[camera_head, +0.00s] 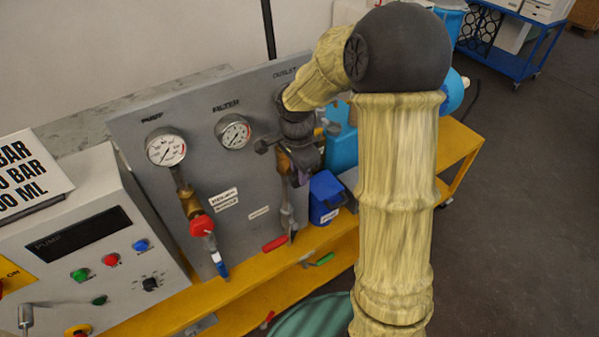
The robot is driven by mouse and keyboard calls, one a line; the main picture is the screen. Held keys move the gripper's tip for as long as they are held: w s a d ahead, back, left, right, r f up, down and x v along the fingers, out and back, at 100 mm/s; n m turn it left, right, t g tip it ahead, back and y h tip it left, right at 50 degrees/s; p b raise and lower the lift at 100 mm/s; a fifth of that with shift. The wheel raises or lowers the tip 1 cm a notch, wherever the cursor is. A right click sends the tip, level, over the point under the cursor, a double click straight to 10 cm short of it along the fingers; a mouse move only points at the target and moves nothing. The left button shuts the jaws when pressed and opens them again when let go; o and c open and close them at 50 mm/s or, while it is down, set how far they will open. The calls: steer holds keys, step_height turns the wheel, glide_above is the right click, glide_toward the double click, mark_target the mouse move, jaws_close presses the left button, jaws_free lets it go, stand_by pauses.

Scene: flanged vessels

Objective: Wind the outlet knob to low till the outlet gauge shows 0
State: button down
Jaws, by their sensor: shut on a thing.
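The outlet label (285,71) shows at the top right of the grey panel (200,112). The outlet gauge under it is hidden behind my arm and wrist, so I cannot read it. My gripper (292,158) points down the panel at the brass outlet fitting (284,164). It is shut on what appears to be the outlet knob; the fingers and wrist hide most of the knob. A small purple part (309,155) shows beside the fingers.
The pump gauge (166,147) and filter gauge (233,132) are on the panel's left. A red lever (274,243) and a blue box (325,197) are below my gripper. A control box (95,245) stands left.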

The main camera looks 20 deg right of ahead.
steer(key=shift+a+f+h+b, duration=0.15)
steer(key=shift+h+b, duration=0.15)
steer(key=shift+b, duration=0.4)
steer(key=shift+a+f+h+b, duration=0.1)
steer(key=shift+h+b, duration=0.3)
steer(key=shift+b, duration=0.75)
steer(key=h+b, duration=0.1)
steer(key=b, duration=0.1)
steer(key=t+h+b, duration=0.1)
steer(key=b, duration=0.2)
steer(key=h+b, duration=0.1)
steer(key=b, duration=0.2)
steer(key=shift+s+a+f+t+h, duration=0.1)
steer(key=shift+a+f+t+h, duration=0.15)
steer(key=shift+a+t+h, duration=0.1)
steer(key=h+b, duration=0.1)
steer(key=b, duration=0.2)
steer(key=t+h+b, duration=0.1)
steer(key=b, duration=0.2)
steer(key=shift+s+a+h, duration=0.1)
steer(key=shift+a+h, duration=0.1)
steer(key=shift+h, duration=0.15)
steer(key=shift+r+b, duration=0.1)
steer(key=shift+b, duration=0.45)
steer(key=shift+r+h, duration=0.15)
steer(key=shift+h, duration=0.35)
steer(key=c, duration=1.5)
jaws_free()
steer(key=shift+c, duration=0.2)
